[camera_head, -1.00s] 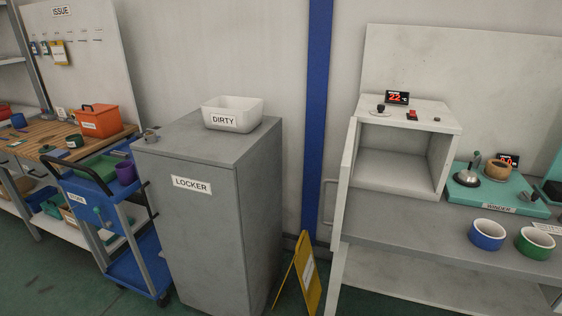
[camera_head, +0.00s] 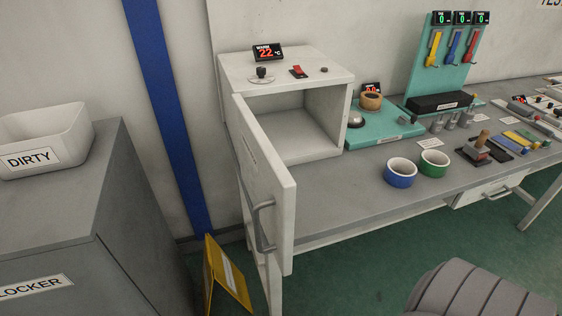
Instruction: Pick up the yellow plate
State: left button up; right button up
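A small flat yellow piece (camera_head: 516,138), which may be the yellow plate, lies on the grey bench at the right, beside a blue flat piece (camera_head: 530,134). It is small in view, so its exact shape is hard to tell. A yellow hanging tool (camera_head: 434,48) is on the teal rack, beside a blue and a red one. Neither of my grippers shows in the head view.
A cabinet with an open white door (camera_head: 268,190) stands at the bench's left end. Blue (camera_head: 400,178) and green (camera_head: 432,168) bowls stand on the bench (camera_head: 340,205). A yellow floor sign (camera_head: 226,278) stands by the locker (camera_head: 75,235).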

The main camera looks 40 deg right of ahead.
aim_at(514, 137)
jog(key=z, duration=0.6)
jog(key=i, duration=0.5)
jog(key=z, duration=2.35)
jog(key=k, duration=0.5)
jog(key=z, duration=1)
jog(key=i, duration=5.05)
